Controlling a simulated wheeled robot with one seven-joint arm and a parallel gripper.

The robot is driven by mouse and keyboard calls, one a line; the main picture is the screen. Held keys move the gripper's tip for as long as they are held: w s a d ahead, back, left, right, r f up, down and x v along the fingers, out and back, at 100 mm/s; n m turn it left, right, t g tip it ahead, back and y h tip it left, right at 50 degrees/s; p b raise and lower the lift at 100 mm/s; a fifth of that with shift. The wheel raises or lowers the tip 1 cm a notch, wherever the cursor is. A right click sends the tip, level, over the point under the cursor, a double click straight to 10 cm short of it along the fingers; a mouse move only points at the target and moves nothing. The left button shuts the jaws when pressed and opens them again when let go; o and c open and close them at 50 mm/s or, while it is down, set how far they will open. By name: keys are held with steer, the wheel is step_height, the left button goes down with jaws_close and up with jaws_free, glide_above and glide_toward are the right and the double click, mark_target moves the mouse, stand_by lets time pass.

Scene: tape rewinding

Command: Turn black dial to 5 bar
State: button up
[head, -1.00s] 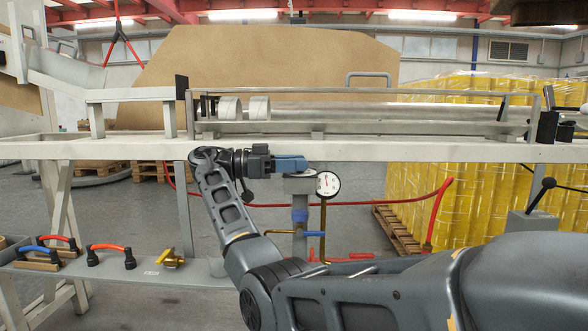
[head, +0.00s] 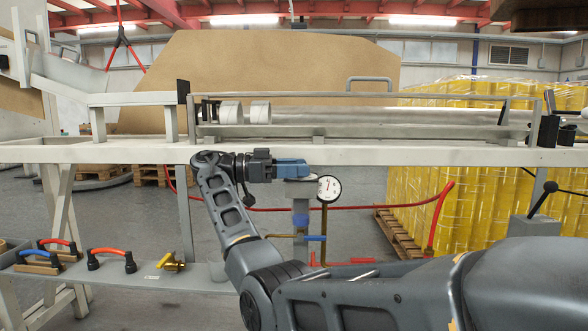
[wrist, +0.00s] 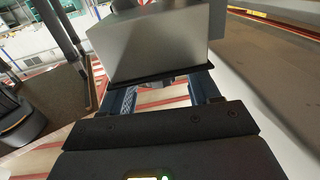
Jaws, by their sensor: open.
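My gripper (head: 300,168) is at the middle of the head view, pointing right, just below the bench edge. Its blue fingers lie at the top of a regulator (head: 300,188) with a blue section on a grey post. A round white pressure gauge (head: 329,188) stands just right of the fingertips; its reading is too small to tell. I cannot make out the black dial in the head view. In the wrist view, my gripper (wrist: 168,92) has its fingers apart. A grey block (wrist: 150,42) with a black lower edge lies ahead, partly over the finger ends; contact cannot be told.
The grey bench (head: 420,155) with rollers runs above the gripper. A red hose (head: 400,205) runs behind the gauge. A lower shelf (head: 130,278) at left holds red and blue handles and a brass valve (head: 171,262). Yellow wrapped rolls (head: 440,200) stand behind at right.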

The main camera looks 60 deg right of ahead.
steer(key=v, duration=0.7)
steer(key=shift+w+a, duration=0.2)
steer(key=shift+w, duration=0.15)
stand_by(0.5)
